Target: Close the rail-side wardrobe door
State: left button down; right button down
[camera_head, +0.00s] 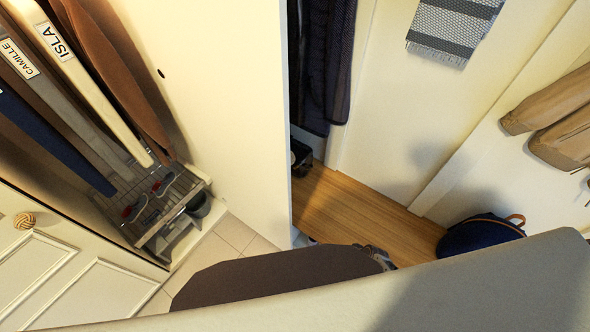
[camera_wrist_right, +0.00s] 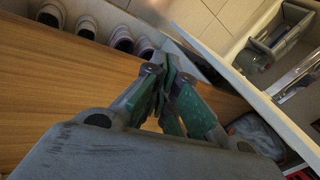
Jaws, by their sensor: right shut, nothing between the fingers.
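A cream panelled door (camera_head: 40,275) with a knotted round knob (camera_head: 25,220) stands at the lower left of the head view, beside a hanging space with name-tagged garments (camera_head: 70,85). Its hinge side and how far it stands open cannot be told. A tall plain cream panel (camera_head: 225,100) separates that space from a second one with dark coats (camera_head: 325,65). My right gripper (camera_wrist_right: 170,75) has green fingers, closed together and empty, over a wooden surface (camera_wrist_right: 60,70) in the right wrist view.
A slatted shoe rack (camera_head: 150,205) stands under the garments. A blue bag (camera_head: 480,235) lies on the wood floor (camera_head: 350,205) at right. In the wrist view, several shoes (camera_wrist_right: 85,27) are at upper left and a grey bin (camera_wrist_right: 255,60) at upper right.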

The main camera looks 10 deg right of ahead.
jog(key=w+a+r+m+t+y+b, duration=0.1)
jog(key=w+r+t+y, duration=0.15)
jog(key=w+r, duration=0.55)
jog(key=w+a+r+t+y+b, duration=0.1)
jog(key=w+a+r+y+b, duration=0.2)
jog(key=r, duration=0.8)
jog(key=w+r+m+t+y, duration=0.1)
jog(key=w+r+t+y, duration=0.15)
jog(key=w+r, duration=0.6)
notch_tip(320, 180, up, 15)
jog(key=s+a+n+y+b, duration=0.1)
jog(key=s+y, duration=0.1)
jog(key=y, duration=0.2)
jog(key=shift+s+a+n+g+b, duration=0.15)
jog(key=shift+s+n+g+b, duration=0.1)
jog(key=shift+n+g+b, duration=0.05)
jog(key=shift+w+a+r, duration=0.1)
jog(key=w+a+p, duration=0.2)
jog(key=a+p, duration=0.2)
jog(key=a, duration=0.7)
jog(key=shift+w+a, duration=0.1)
